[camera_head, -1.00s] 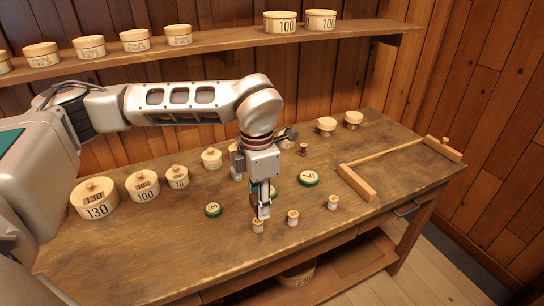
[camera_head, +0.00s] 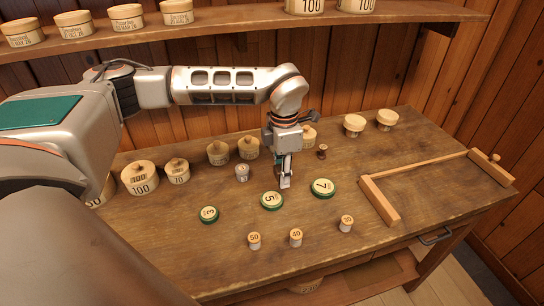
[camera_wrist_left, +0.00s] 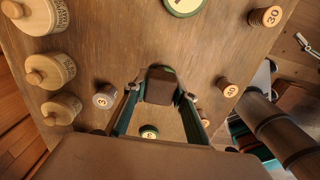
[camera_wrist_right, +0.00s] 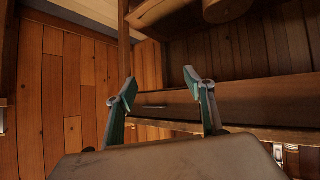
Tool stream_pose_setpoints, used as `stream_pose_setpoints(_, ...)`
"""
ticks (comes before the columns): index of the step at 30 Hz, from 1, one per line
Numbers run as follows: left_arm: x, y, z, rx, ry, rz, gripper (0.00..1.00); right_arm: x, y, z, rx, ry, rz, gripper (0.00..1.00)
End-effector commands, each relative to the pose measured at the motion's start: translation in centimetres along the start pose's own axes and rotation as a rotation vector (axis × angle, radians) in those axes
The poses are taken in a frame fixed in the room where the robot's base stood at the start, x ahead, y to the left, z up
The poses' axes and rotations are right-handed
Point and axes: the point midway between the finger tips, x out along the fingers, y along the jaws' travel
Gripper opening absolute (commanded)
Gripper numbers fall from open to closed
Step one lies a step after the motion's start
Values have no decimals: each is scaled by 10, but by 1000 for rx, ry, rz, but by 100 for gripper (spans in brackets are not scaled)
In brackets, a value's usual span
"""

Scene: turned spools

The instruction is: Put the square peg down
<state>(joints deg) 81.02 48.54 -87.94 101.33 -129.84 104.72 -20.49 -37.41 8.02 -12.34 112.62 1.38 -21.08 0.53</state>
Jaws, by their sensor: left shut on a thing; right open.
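My left gripper (camera_head: 286,184) is low over the table, just behind the green-rimmed discs marked 5 (camera_head: 272,200) and 7 (camera_head: 322,188). In the left wrist view, its fingers (camera_wrist_left: 160,100) are shut on a dark brown block, the square peg (camera_wrist_left: 160,87), which covers most of a green-rimmed disc behind it. The peg is hardly visible in the head view, and I cannot tell whether it touches the table. My right gripper (camera_wrist_right: 160,95) is open and empty, and shows only in its own wrist view.
Small spools 50 (camera_head: 254,241), 40 (camera_head: 296,237) and 30 (camera_head: 346,223) stand in front. A small grey-topped piece (camera_head: 242,172) stands left of the gripper, a dark spool (camera_head: 322,151) to its right. Lidded round boxes (camera_head: 140,178) line the back. A wooden frame (camera_head: 380,199) lies right.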

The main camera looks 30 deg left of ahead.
Motion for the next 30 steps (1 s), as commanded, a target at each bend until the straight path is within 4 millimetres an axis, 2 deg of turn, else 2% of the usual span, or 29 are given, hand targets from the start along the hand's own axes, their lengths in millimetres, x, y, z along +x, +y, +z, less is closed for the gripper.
stream_pose_setpoints(1, -2, 14, 0, -6, 1, 0, 6, -3, 1, -4, -1, 0, 0, 53)
stream_pose_setpoints(6, -1, 54, 0, -5, 1, -1, 6, -6, 6, -5, -3, -10, 8, 53)
stream_pose_setpoints(12, -1, 89, 0, -1, 1, -1, 6, -7, 16, 9, -3, -42, 25, 53)
stream_pose_setpoints(20, 0, 106, 0, 0, 0, 0, 6, -8, 15, 11, 2, -51, 26, 53)
stream_pose_setpoints(27, 32, 105, 0, 2, 1, -3, 6, -11, 17, 11, 5, -60, 31, 53)
stream_pose_setpoints(30, 36, 106, 0, 2, -1, -1, 6, -11, 19, 13, 9, -65, 35, 53)
